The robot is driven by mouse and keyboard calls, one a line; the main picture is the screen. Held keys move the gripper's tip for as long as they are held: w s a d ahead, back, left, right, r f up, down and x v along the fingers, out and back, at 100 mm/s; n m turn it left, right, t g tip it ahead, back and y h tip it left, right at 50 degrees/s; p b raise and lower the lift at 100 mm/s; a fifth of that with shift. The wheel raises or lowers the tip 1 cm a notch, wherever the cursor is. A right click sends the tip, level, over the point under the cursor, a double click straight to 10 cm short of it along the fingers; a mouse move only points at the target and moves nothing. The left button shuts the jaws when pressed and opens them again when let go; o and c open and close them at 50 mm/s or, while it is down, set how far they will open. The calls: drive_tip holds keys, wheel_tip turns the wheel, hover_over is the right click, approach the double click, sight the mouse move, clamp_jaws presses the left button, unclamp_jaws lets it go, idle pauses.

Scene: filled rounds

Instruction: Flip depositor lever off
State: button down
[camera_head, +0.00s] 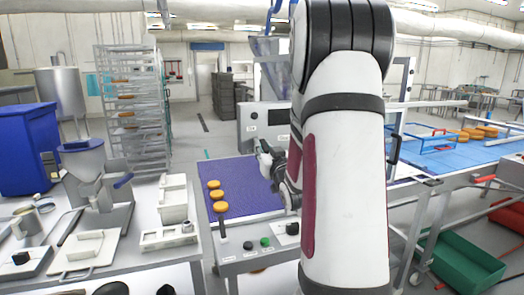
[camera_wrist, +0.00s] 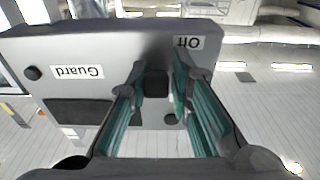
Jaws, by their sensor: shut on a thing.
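In the wrist view, a grey control box (camera_wrist: 115,50) fills the upper left, with an upside-down "Off" label (camera_wrist: 188,43) at its right end and a "Guard" label (camera_wrist: 77,72) to the left. A small black lever handle (camera_wrist: 156,84) sits between the fingertips, just left of the "Off" label. My gripper (camera_wrist: 158,72) is shut on this handle, one finger on each side. In the head view, my gripper (camera_head: 266,158) is just in front of the grey box (camera_head: 254,118); my arm hides part of the scene, and the lever cannot be made out there.
Below my gripper is a purple conveyor belt (camera_head: 240,178) with several orange-brown rounds (camera_head: 214,184). A front panel with knobs (camera_head: 265,242) is nearer. A small metal hopper machine (camera_head: 88,165) stands left; a blue conveyor (camera_head: 450,152) is right.

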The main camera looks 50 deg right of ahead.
sight(266, 149)
drive_tip(key=shift+s+d+r, duration=0.1)
drive_tip(key=shift+d+r, duration=0.15)
drive_tip(key=shift+d, duration=0.05)
drive_tip(key=c, duration=1.6)
unclamp_jaws()
drive_tip(key=shift+o, duration=0.2)
drive_tip(key=shift+f, duration=0.1)
drive_tip(key=v, duration=0.7)
drive_tip(key=shift+a+f, duration=0.1)
drive_tip(key=shift+a, duration=0.05)
drive_tip(key=shift+s, duration=0.1)
drive_tip(key=shift+a, duration=0.1)
